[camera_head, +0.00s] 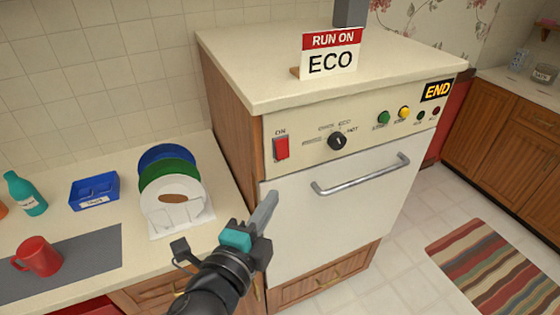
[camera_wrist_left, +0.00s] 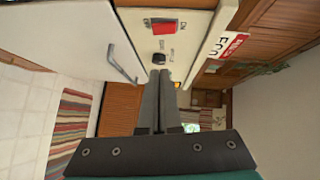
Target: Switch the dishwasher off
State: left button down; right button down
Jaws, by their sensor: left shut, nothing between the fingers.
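The dishwasher (camera_head: 340,215) has a closed white door with a metal bar handle (camera_head: 362,177). Its control panel carries a red rocker switch (camera_head: 282,148) marked ON, a black dial (camera_head: 337,141), a green button (camera_head: 383,117) and a yellow button (camera_head: 404,112). An END sign (camera_head: 437,91) shows at the panel's right end. My left gripper (camera_head: 268,205) is shut and empty, below the red switch and apart from it in the head view. The switch also shows in the left wrist view (camera_wrist_left: 164,28), beyond the fingertips (camera_wrist_left: 160,75). My right gripper is not in view.
A RUN ON ECO sign (camera_head: 331,60) stands on the dishwasher top. On the left counter are plates (camera_head: 172,190) in a rack, a blue box (camera_head: 95,191), a red mug (camera_head: 38,257) and a teal bottle (camera_head: 25,194). A striped rug (camera_head: 490,265) lies on the floor.

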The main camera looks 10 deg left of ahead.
pick_arm(q)
jog(key=p, duration=0.1)
send_near(285, 155)
jog(key=w+d, duration=0.3)
jog(key=d, duration=0.1)
jog(key=w+a, duration=0.2)
jog(key=shift+w+a+f+p, duration=0.15)
jog(key=shift+a+f+p, duration=0.1)
jog(key=shift+a+p, duration=0.1)
jog(key=shift+w+a+f, duration=0.1)
jog(key=shift+w+a, duration=0.05)
jog(key=shift+w, duration=0.15)
jog(key=shift+w+a+f+m+t+b, duration=0.2)
jog(key=shift+f+m+t+b, duration=0.15)
jog(key=shift+b, duration=0.75)
jog(key=shift+r, duration=0.25)
